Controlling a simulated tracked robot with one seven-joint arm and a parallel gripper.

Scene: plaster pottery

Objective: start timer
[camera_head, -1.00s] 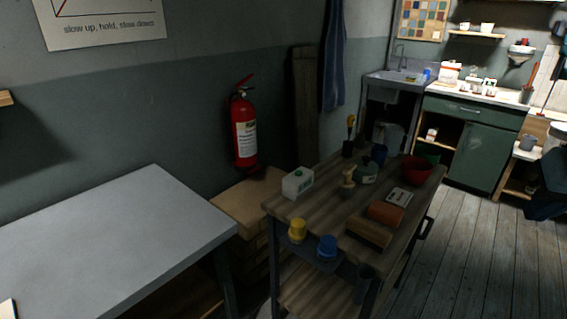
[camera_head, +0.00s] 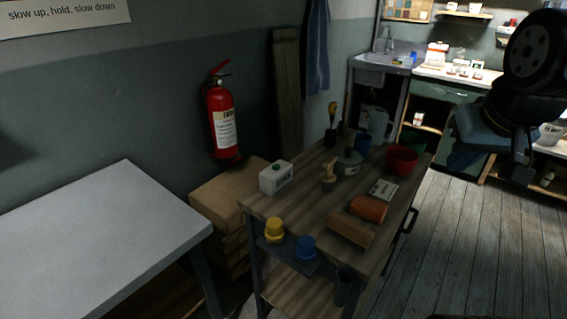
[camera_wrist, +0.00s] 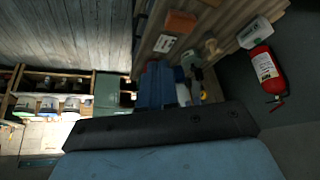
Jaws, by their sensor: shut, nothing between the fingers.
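In the head view my dark arm hangs at the upper right, away from the cart.
The cart also holds a red bowl (camera_head: 402,160), an orange block (camera_head: 368,208), a white card (camera_head: 383,189) and a green-grey pot (camera_head: 348,163). Yellow (camera_head: 274,229) and blue (camera_head: 305,247) cups sit on its side ledge. A pale table (camera_head: 105,225) stands left. Floor at right is clear.

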